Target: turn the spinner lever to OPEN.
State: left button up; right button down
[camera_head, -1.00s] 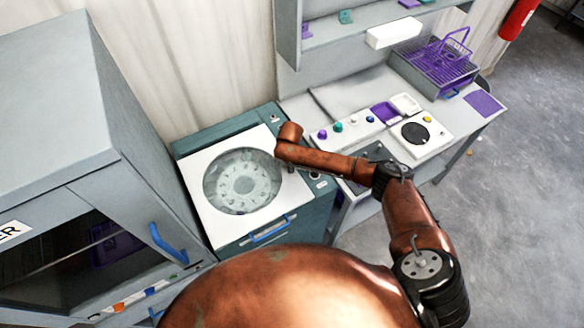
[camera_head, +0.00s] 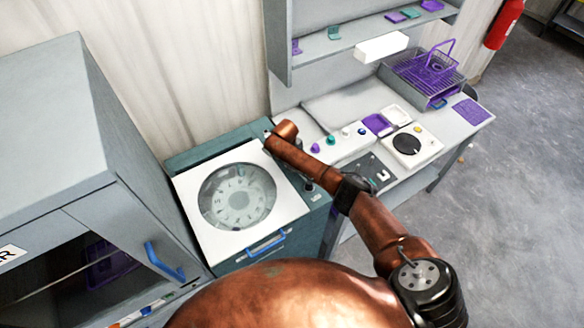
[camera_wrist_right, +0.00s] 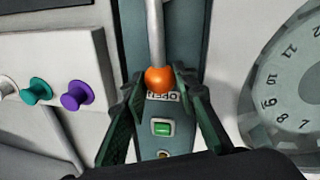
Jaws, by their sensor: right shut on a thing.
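The spinner (camera_head: 290,222) is a teal cabinet with a white lid and a round clear window (camera_head: 238,197) over a numbered dial. Its lever (camera_wrist_right: 155,30) is a grey rod ending in an orange ball knob (camera_wrist_right: 158,80), seen in the right wrist view. My right gripper (camera_wrist_right: 160,76) is shut on the knob, one finger on each side. In the head view my arm covers the lever. My left gripper is not in view.
A green button (camera_wrist_right: 162,128) sits below the label. A panel with coloured knobs (camera_head: 331,140) stands right of the spinner, beside a white unit with a black disc (camera_head: 407,144). A grey cabinet with a blue handle (camera_head: 165,262) stands close on the left. A shelf hangs behind.

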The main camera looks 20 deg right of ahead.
jog(key=shift+d+m, duration=0.3)
jog(key=shift+m, duration=0.1)
jog(key=shift+w, duration=0.1)
jog(key=c, duration=1.5)
grip_release()
jog(key=shift+c, duration=0.2)
jog(key=shift+r, duration=0.15)
notch_tip(320, 180, up, 12)
jog(key=a, duration=0.2)
jog(key=shift+s+f, duration=0.25)
jog(key=shift+s, duration=0.2)
